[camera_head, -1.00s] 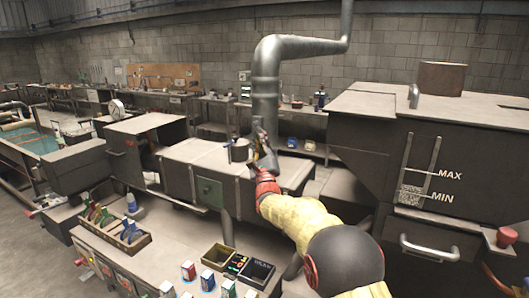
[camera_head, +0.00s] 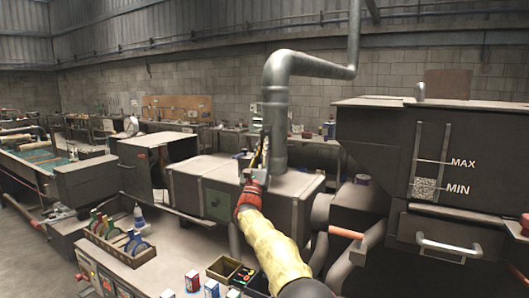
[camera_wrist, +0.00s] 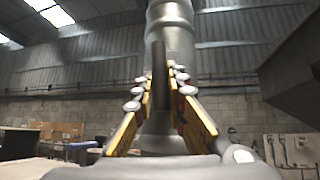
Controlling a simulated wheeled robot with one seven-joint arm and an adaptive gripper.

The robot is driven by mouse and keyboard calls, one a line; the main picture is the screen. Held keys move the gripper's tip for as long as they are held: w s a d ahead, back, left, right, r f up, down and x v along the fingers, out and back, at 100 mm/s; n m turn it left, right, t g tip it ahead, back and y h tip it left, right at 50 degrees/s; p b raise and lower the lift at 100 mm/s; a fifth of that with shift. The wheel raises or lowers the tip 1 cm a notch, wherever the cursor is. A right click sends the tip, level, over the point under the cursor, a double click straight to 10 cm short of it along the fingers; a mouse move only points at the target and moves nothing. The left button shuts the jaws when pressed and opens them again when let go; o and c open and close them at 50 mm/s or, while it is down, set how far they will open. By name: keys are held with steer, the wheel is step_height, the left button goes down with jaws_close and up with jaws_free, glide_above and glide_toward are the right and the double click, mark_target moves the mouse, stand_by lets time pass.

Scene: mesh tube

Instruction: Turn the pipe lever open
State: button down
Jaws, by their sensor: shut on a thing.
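A thick grey metal pipe (camera_head: 276,110) rises from a low machine box and bends over to the right at its top; in the wrist view the pipe (camera_wrist: 172,40) stands upright straight ahead. A dark, narrow lever (camera_wrist: 159,75) stands upright in front of the pipe. My gripper (camera_head: 256,163) is at the lower left side of the pipe in the head view. In the wrist view my gripper (camera_wrist: 158,84) has its yellow-sided fingers on both sides of the lever, shut on it. The lever's lower end is hidden by the gripper. In the head view the lever is too small to tell clearly.
A machine box (camera_head: 215,196) with a green panel stands under the pipe. A large dark tank (camera_head: 400,150) marked MAX and MIN is at right. An orange-handled bar (camera_head: 345,232) sticks out right of my arm. A tool tray (camera_head: 120,255) and small boxes are at front left.

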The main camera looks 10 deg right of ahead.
steer(key=shift+w+a+f+m+h, duration=0.15)
steer(key=shift+a+f+m+h, duration=0.05)
steer(key=shift+m+h, duration=0.55)
steer(key=c, duration=2)
jaws_free()
steer(key=shift+o, duration=1)
steer(key=shift+r, duration=0.15)
steer(key=v, duration=1.2)
